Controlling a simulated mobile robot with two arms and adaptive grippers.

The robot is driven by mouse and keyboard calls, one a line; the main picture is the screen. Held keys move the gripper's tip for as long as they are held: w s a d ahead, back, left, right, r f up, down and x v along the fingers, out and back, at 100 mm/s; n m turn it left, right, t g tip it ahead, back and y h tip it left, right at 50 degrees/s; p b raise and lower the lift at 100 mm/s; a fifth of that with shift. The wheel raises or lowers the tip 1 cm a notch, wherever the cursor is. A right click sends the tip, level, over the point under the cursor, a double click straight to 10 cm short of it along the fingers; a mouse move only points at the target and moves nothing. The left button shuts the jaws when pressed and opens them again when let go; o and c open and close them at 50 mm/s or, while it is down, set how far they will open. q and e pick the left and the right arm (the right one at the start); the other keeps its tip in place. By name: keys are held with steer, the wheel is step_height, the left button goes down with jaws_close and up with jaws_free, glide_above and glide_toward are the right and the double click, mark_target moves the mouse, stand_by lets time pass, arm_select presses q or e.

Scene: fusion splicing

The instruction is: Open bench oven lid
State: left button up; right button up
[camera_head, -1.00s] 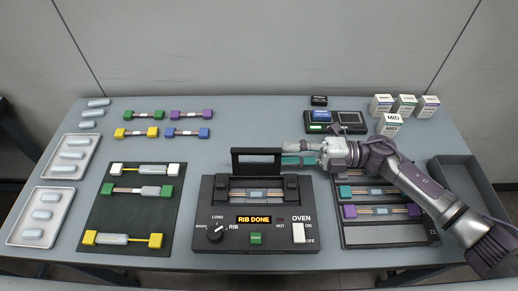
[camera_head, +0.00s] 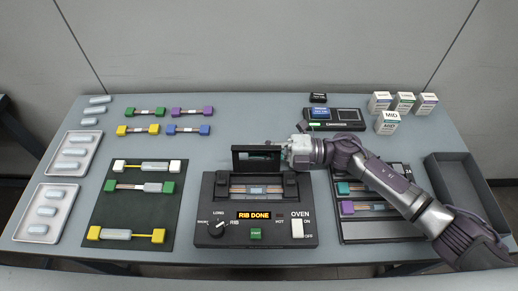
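The bench oven (camera_head: 258,213) sits at the front middle of the table, its display reading RIB DONE. Its dark lid (camera_head: 240,163) stands upright at the back of the oven, so the top is open. A sleeved fiber piece (camera_head: 258,189) lies in the open heating slot. My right gripper (camera_head: 282,153) is at the lid's right end, close against or just behind it. Its fingertips are partly hidden by the lid, so I cannot tell whether they are open or touching it. My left gripper is not in view.
A dark mat (camera_head: 135,224) with colored holders lies left of the oven, beside two pale trays (camera_head: 96,138). A dark rack (camera_head: 385,231) is on the right, partly under my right arm. A black device (camera_head: 348,114) and white boxes (camera_head: 388,121) stand at the back.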

jaws_close()
steer(key=shift+s+n+b, duration=0.4)
steer(key=shift+n+b, duration=0.8)
steer(key=shift+s+r+n+b, duration=0.25)
steer(key=shift+r+n+b, duration=0.2)
steer(key=shift+n, duration=0.35)
steer(key=shift+r, duration=0.1)
steer(key=o, duration=0.6)
jaws_free()
steer(key=shift+d, duration=0.1)
steer(key=d, duration=1.2)
